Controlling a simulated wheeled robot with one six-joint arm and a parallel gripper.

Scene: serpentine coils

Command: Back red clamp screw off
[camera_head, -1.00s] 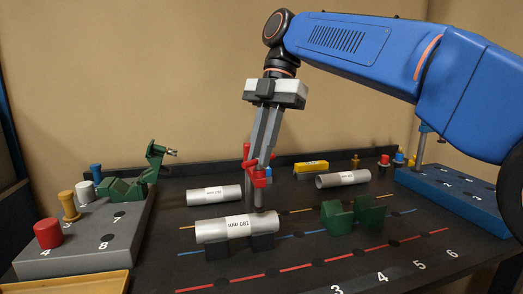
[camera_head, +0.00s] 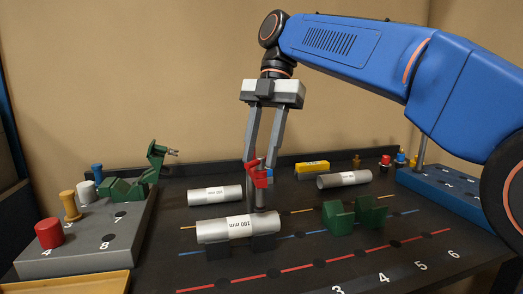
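The red clamp screw (camera_head: 259,174) stands upright behind the front grey pipe (camera_head: 226,229), which carries a "180 mm" label and rests on dark supports. My gripper (camera_head: 260,160) points down over the red screw. Its two grey fingers straddle the red handle, one on each side. Whether the fingertips press on the handle or only stand around it is too small to tell. The lower end of the screw's shaft is hidden behind the pipe.
Two more grey pipes lie behind, at left (camera_head: 215,195) and right (camera_head: 344,179). Green V-blocks (camera_head: 355,213) stand right of the front pipe. A grey peg block (camera_head: 90,245) is at left, a blue block (camera_head: 450,192) at right. The front right of the table is clear.

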